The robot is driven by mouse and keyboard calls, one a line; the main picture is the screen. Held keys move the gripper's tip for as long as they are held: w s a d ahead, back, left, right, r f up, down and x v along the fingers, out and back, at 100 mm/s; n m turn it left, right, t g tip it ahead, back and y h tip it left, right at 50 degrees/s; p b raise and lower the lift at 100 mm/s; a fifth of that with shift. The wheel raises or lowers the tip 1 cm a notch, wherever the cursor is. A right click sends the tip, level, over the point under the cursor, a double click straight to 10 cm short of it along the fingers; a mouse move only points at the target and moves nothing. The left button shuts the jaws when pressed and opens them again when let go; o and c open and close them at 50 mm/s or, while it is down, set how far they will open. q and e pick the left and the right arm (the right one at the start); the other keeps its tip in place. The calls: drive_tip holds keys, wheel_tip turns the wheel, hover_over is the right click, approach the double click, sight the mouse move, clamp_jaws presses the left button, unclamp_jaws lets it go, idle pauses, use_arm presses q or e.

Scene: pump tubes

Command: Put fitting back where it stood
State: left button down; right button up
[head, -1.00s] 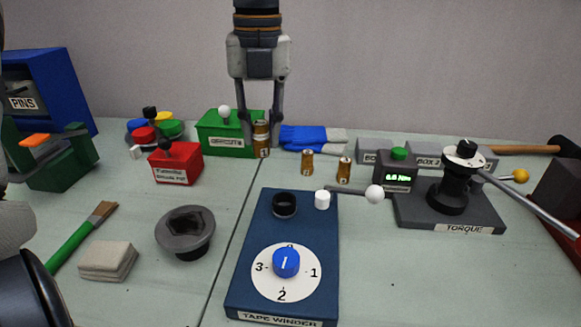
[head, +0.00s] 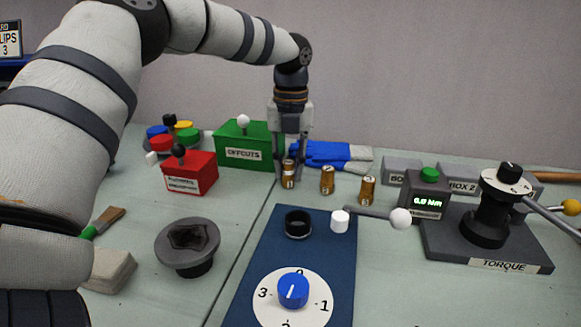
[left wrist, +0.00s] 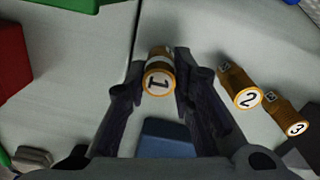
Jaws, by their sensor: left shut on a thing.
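Three short brass fittings stand in a row at the back middle of the bench. Fitting 1 (head: 288,174) is at the left end, fitting 2 (head: 327,180) in the middle and fitting 3 (head: 367,190) on the right. My left gripper (head: 289,180) points down from above and is shut on fitting 1. Fitting 1 is upright, at or very near the bench top; contact is hard to tell. The left wrist view shows its label end (left wrist: 158,82) between the fingers, with fitting 2 (left wrist: 247,98) and fitting 3 (left wrist: 297,128) apart to the right. My right gripper is not in view.
A green offcuts box (head: 245,152) and a red box (head: 188,172) with a black knob stand left of the gripper. Blue gloves (head: 325,154) lie behind.

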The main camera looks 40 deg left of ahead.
sight(290, 163)
use_arm(q)
drive_tip(key=shift+f, duration=0.2)
drive_tip(key=c, duration=1.4)
unclamp_jaws()
drive_tip(key=shift+o, duration=0.2)
wheel_tip(290, 163, up, 12)
drive_tip(key=shift+d+r, duration=0.15)
drive_tip(key=shift+w, duration=0.1)
